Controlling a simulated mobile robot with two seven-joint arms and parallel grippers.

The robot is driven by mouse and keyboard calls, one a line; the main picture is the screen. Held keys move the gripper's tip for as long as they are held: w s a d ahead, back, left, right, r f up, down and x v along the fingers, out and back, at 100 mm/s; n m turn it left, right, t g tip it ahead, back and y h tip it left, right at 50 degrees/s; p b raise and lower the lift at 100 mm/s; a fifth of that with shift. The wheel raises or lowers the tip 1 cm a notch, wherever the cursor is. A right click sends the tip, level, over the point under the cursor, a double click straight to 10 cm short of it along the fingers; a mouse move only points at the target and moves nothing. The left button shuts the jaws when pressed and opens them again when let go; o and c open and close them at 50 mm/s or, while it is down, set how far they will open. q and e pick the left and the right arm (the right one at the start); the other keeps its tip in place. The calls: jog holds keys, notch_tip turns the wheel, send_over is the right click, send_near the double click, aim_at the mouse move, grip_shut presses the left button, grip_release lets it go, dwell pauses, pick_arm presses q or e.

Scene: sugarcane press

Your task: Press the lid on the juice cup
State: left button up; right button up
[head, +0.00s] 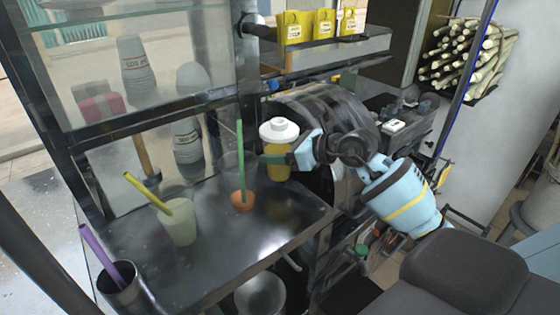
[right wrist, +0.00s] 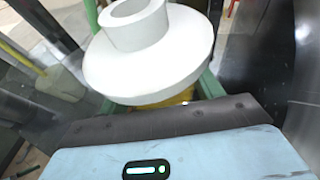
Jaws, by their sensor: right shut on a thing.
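The juice cup (head: 279,170) has a yellow body and stands near the back right of the dark counter. A wide white round lid (head: 278,131) with a raised knob is on top of it. The lid fills the upper middle of the right wrist view (right wrist: 150,65), with a strip of yellow (right wrist: 165,102) just below it. My right gripper (head: 277,159) comes from the right and is shut on the juice cup below the lid. Whether the lid is fully seated cannot be told. My left gripper is not in view.
A clear cup (head: 231,172) with orange contents and a green straw stands just left of the gripper. A pale green cup (head: 180,228) with a yellow straw is front left. A dark cup (head: 120,285) holds a purple straw. The counter's front middle is clear.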

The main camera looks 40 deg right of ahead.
notch_tip(320, 180, down, 3)
jog(key=shift+s, duration=0.1)
jog(key=shift+f, duration=0.15)
jog(key=shift+f, duration=0.15)
jog(key=o, duration=1.4)
jog(key=shift+c, duration=0.2)
